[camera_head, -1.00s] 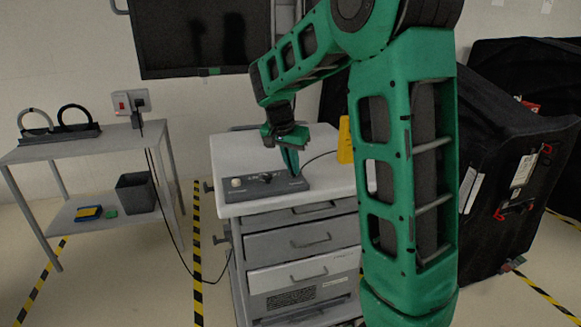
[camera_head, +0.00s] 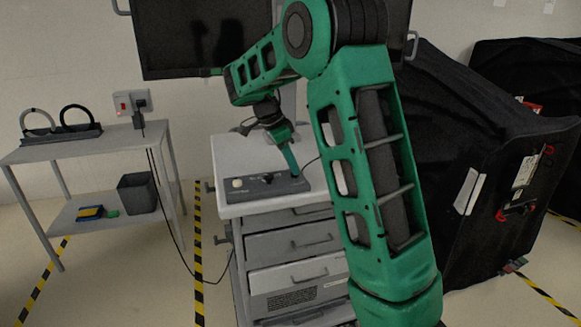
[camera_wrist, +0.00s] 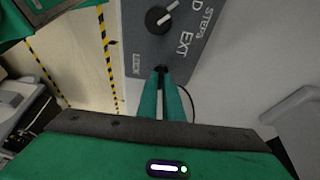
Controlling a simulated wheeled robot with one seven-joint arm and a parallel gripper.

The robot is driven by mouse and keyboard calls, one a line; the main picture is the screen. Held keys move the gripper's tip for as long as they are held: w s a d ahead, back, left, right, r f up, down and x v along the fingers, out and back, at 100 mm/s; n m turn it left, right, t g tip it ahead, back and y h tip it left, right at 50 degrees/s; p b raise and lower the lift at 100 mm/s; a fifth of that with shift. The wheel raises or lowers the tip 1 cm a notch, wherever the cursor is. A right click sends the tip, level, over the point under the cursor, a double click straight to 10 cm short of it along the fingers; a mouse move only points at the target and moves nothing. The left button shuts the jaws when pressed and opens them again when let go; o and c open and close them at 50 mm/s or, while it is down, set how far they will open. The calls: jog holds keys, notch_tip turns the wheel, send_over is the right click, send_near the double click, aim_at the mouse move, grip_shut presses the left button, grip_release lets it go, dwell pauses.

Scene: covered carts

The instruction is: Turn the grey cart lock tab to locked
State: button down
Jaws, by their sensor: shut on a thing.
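The grey cart (camera_head: 290,245) stands in the middle of the head view, with a dark grey control panel (camera_head: 258,186) on its white top. My gripper (camera_head: 295,174) reaches down to the right end of this panel. In the wrist view my gripper (camera_wrist: 163,76) has its two green fingers close together on a small dark lock tab (camera_wrist: 162,69) beside the "LOCK" label. The fingertips hide most of the tab, so its exact angle cannot be told. A black knob (camera_wrist: 160,19) with a white line lies further along the panel.
A side table (camera_head: 90,150) with a dark bin (camera_head: 137,193) stands at left. A black covered cart (camera_head: 490,170) stands close at right. A wall screen (camera_head: 200,40) is behind the cart. A black cable (camera_head: 160,200) hangs between the table and the cart.

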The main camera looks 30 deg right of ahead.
jog(key=shift+w+a, duration=0.2)
jog(key=shift+w, duration=0.05)
dwell(0.3)
jog(key=c, duration=1.9)
grip_release()
jog(key=shift+s+d, duration=0.1)
jog(key=v, duration=1)
jog(key=shift+r, duration=0.35)
